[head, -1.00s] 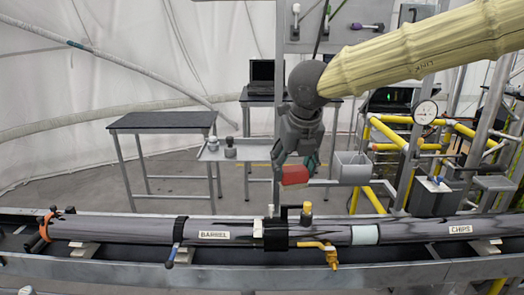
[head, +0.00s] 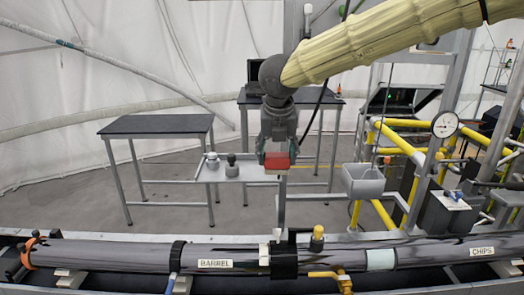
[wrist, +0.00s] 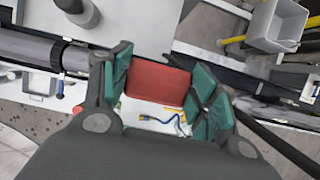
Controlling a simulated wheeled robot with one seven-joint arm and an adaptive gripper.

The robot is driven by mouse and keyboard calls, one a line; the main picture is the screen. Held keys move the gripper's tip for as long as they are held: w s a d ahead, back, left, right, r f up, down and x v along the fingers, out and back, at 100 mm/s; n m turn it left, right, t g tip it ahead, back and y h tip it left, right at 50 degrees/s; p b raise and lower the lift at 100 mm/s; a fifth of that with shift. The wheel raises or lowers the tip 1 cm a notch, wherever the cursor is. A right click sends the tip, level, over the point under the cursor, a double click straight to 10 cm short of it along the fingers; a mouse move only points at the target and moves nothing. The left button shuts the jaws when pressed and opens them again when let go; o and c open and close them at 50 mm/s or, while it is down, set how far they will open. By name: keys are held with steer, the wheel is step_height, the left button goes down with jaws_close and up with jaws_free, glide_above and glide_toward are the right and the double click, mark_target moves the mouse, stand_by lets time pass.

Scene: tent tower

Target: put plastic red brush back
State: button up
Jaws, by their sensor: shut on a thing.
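The red brush (wrist: 157,84) shows in the wrist view as a red block between the green pads of my gripper (wrist: 160,92), which is shut on it. In the head view the red block (head: 276,163) hangs at the end of my gripper (head: 276,152), pointing down, in front of the small grey side shelf (head: 207,173). The bristles cannot be made out. In the wrist view a pale surface with a blue and yellow item (wrist: 165,117) lies below the brush.
Two small knobbed items stand on the side shelf, one grey (head: 232,167). A grey open bin (head: 363,183) hangs to the right by yellow pipes (head: 400,140). The long pipe marked BARREL (head: 130,256) crosses the front. A dark-topped table (head: 155,126) stands left.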

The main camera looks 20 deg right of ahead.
steer(key=w+p, duration=0.1)
steer(key=w, duration=0.1)
steer(key=w+p, duration=0.1)
steer(key=w, duration=0.2)
steer(key=w+a+p, duration=0.1)
steer(key=w, duration=0.2)
steer(key=shift+w+f, duration=0.15)
steer(key=shift+f, duration=0.2)
steer(key=shift+w+a+f+p, duration=0.1)
steer(key=shift+w+f+p, duration=0.05)
steer(key=shift+p, duration=0.2)
steer(key=shift+f+p, duration=0.55)
steer(key=shift+f, duration=1.1)
steer(key=shift+f, duration=0.15)
steer(key=o, duration=1.1)
steer(key=b+v, duration=0.3)
steer(key=v, duration=0.9)
